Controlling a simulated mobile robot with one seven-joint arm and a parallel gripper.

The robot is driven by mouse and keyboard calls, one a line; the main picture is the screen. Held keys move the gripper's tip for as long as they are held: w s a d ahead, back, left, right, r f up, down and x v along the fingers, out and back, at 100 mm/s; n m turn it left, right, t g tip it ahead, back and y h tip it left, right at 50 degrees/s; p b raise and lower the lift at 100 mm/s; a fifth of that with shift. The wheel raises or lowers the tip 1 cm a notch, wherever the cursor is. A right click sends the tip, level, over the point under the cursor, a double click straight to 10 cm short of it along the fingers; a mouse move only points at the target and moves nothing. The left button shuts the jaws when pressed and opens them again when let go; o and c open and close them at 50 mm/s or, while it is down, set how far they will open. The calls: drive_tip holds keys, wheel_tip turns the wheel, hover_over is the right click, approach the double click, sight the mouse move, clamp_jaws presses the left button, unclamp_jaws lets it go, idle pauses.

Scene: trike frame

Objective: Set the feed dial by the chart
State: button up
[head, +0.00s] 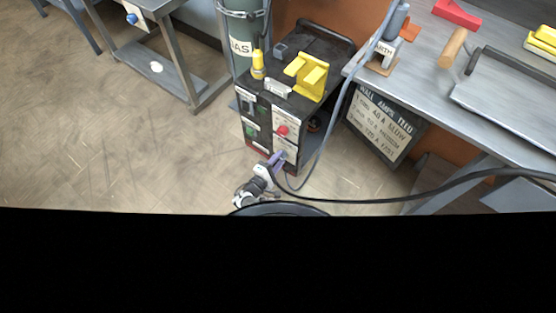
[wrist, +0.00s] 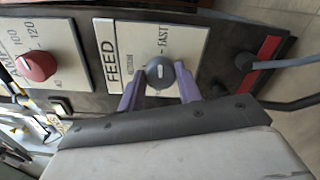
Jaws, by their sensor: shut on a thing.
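The feed dial (wrist: 160,73) is a dark round knob with a white pointer mark, on a white plate lettered FEED with FAST at one end. The rest of the plate's lettering is partly hidden by my gripper. My gripper (wrist: 159,88) has its purple fingers on either side of the dial and is shut on it. In the head view my gripper (head: 276,161) reaches the lower front of the dark welding machine (head: 262,104). The chart (head: 382,124) is a framed board leaning under the workbench, with rows of wall, amps and feed values; its small lettering is partly readable.
A red amps dial (wrist: 39,64) sits beside the feed plate, and also shows in the head view (head: 282,130). A cable plugs into a socket (wrist: 244,62) on the other side. A gas cylinder (head: 243,40) stands behind the machine; open floor lies left.

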drive_tip(key=shift+m, duration=0.6)
drive_tip(key=o, duration=1)
